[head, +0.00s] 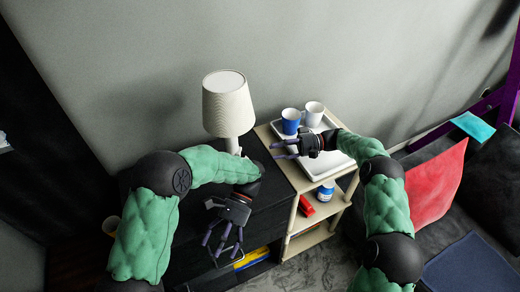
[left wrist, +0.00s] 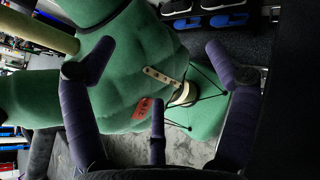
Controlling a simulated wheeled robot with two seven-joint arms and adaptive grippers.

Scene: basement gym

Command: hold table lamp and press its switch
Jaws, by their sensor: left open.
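The table lamp (head: 228,105) has a cream shade and stands upright against the wall in the head view. Its lower part is mostly hidden behind my left arm, and I cannot make out its switch. My left gripper (head: 222,240) is open and empty, below and in front of the lamp, with fingers pointing down. Its spread purple fingers also show in the left wrist view (left wrist: 160,100), with nothing held between them. My right gripper (head: 276,151) is right of the lamp's lower part, fingers pointing left, apart and empty.
A light shelf unit (head: 264,133) stands right of the lamp. It holds a white tray (head: 335,172), a blue mug (head: 290,122) and a white mug (head: 314,113). A blue-labelled jar (head: 326,191) and a red item (head: 306,206) are lower. A red cushion (head: 436,185) is at the right.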

